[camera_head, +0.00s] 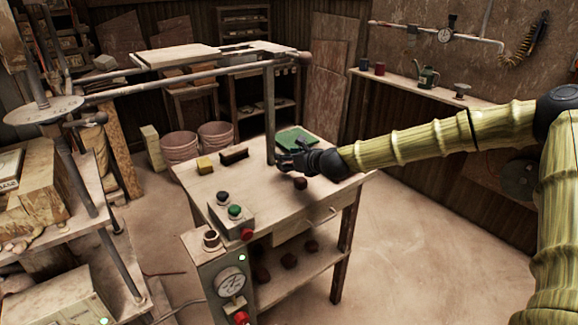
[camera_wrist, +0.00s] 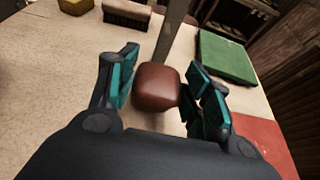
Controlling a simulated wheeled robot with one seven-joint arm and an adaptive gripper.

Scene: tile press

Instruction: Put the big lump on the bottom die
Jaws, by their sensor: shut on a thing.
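My gripper (camera_head: 283,158) is over the worktable, its fingers pointing left in the head view. In the wrist view my gripper (camera_wrist: 160,92) is shut on a smooth brown lump (camera_wrist: 157,87), between its teal-padded fingers. In the head view the fingers hide most or all of that lump. A dark brown lump (camera_head: 300,183) shows just below my gripper there; I cannot tell whether it is the same one. I cannot make out the bottom die with certainty; a press-like frame (camera_head: 190,70) of bars and a plate stands at the left.
The worktable (camera_head: 240,180) holds a green pad (camera_head: 297,139), a brush (camera_head: 234,155), a yellow block (camera_head: 204,165) and a button box (camera_head: 232,213). Several brown lumps (camera_head: 289,260) lie on the lower shelf. A vertical post (camera_head: 270,115) stands close to my fingers. The floor at right is clear.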

